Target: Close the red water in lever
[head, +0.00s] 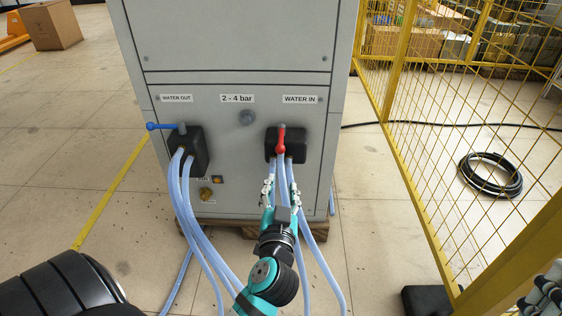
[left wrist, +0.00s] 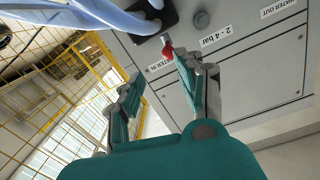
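The red water in lever (head: 281,138) is on the black valve block (head: 271,147) under the WATER IN label, at the right of the grey cabinet front. It points roughly up and down in the head view. In the left wrist view the red lever (left wrist: 167,50) shows beyond the fingertips, close to the right-hand finger. My left gripper (head: 281,190) is open and empty, just below the lever and in front of the hoses; I cannot tell if a finger touches the lever. My right gripper is not clearly in view.
The blue lever (head: 164,126) sits sideways on the WATER OUT block (head: 188,149). Pale blue hoses (head: 196,235) hang from both blocks, some close behind my left arm. A yellow mesh fence (head: 440,130) stands at the right, with a coiled black hose (head: 490,176) on the floor behind it.

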